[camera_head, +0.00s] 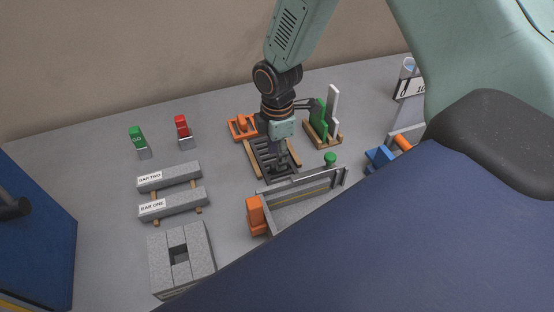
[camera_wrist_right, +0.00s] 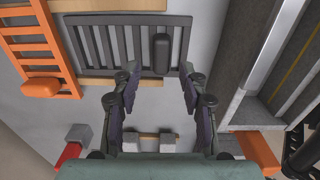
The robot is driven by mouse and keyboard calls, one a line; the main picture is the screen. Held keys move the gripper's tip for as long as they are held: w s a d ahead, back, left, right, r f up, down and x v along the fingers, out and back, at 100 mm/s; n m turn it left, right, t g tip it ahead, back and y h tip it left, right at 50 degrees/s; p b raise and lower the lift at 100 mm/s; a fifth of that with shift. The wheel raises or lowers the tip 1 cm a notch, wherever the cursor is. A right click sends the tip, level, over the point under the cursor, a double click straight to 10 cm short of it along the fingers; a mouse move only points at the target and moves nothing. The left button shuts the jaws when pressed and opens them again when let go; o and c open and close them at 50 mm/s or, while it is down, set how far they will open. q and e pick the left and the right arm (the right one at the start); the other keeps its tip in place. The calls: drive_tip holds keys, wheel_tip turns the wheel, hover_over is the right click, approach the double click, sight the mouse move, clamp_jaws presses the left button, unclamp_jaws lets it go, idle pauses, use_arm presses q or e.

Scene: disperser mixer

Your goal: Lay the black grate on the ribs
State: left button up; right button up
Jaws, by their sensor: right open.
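The black grate (camera_head: 262,152) is a flat frame with parallel bars. It lies over light wooden supports (camera_head: 294,158) on the grey table. In the right wrist view the grate (camera_wrist_right: 90,47) spans the top, with an upright black handle (camera_wrist_right: 161,53) near its right end. Wood (camera_wrist_right: 110,6) shows beyond and below it. My right gripper (camera_head: 278,170) is over the grate. In the wrist view its fingers (camera_wrist_right: 159,72) are spread on either side of the handle, with gaps visible; contact cannot be told. No part is clearly identifiable as the ribs.
A grey trough (camera_head: 300,200) with an orange end block stands close in front of the grate. An orange rack (camera_head: 240,127) is behind left, a green-and-white stand (camera_head: 325,120) behind right. Grey bars (camera_head: 172,204) and a block (camera_head: 165,262) are left. Bare table lies between.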

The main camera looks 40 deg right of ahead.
wheel_tip(320, 180, up, 9)
drive_tip(key=shift+s, duration=0.15)
drive_tip(key=shift+s+d, duration=0.1)
